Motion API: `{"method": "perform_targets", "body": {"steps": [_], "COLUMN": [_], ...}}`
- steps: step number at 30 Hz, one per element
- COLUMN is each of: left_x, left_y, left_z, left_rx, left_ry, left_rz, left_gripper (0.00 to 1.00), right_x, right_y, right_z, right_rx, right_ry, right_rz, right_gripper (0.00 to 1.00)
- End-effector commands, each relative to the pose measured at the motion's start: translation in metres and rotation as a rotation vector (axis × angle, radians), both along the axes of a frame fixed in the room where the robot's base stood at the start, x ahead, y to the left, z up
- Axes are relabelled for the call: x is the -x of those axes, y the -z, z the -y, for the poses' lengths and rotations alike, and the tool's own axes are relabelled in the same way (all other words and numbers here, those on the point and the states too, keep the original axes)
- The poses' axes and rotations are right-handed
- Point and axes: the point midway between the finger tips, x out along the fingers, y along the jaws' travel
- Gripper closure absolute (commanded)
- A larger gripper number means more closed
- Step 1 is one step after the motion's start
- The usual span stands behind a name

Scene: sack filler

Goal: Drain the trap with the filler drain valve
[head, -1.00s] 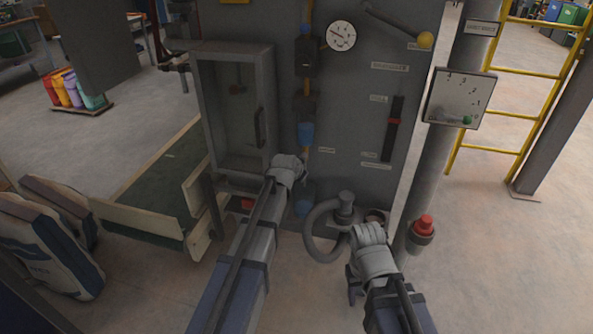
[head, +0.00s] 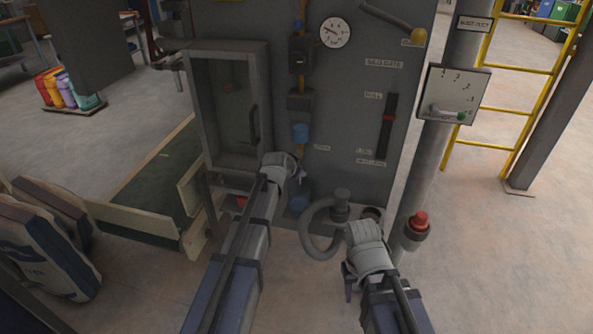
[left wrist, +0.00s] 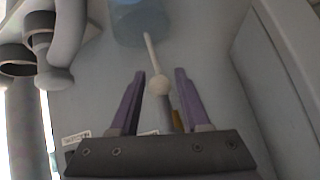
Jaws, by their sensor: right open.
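A blue cup-shaped bowl (head: 300,133) hangs on the yellow pipe line at the panel's left part, and a second blue part (head: 299,203) shows lower down. My right gripper (head: 350,283) is open and empty, low in front of the panel.
A glass-fronted cabinet (head: 229,110) stands left of the pipe line. A curved grey hose (head: 311,235), a red button (head: 418,221) and a post with a dial plate (head: 455,94) are to the right.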

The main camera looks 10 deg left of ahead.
Motion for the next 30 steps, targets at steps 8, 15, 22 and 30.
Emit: {"method": "perform_targets", "body": {"steps": [8, 15, 22, 30], "left_x": [-0.001, 0.005, 0.027, 0.056], "left_y": [0.0, -0.006, -0.028, -0.053], "left_z": [0.0, 0.0, -0.003, -0.006], "left_rx": [0.001, 0.0, 0.0, -0.001], "left_ry": [0.0, 0.0, 0.0, 0.0], "left_rz": [0.002, 0.002, 0.002, 0.001], "left_gripper": [0.39, 0.39, 0.39, 0.39], "right_x": [0.0, 0.0, 0.0, 0.0], "right_y": [0.0, -0.006, -0.028, -0.052], "right_z": [0.0, 0.0, 0.0, 0.0], "right_rx": [0.0, 0.0, 0.0, 0.0], "right_ry": [0.0, 0.0, 0.0, 0.001], "right_rz": [0.0, 0.0, 0.0, 0.0], "right_gripper": [0.5, 0.5, 0.5, 0.5]}}
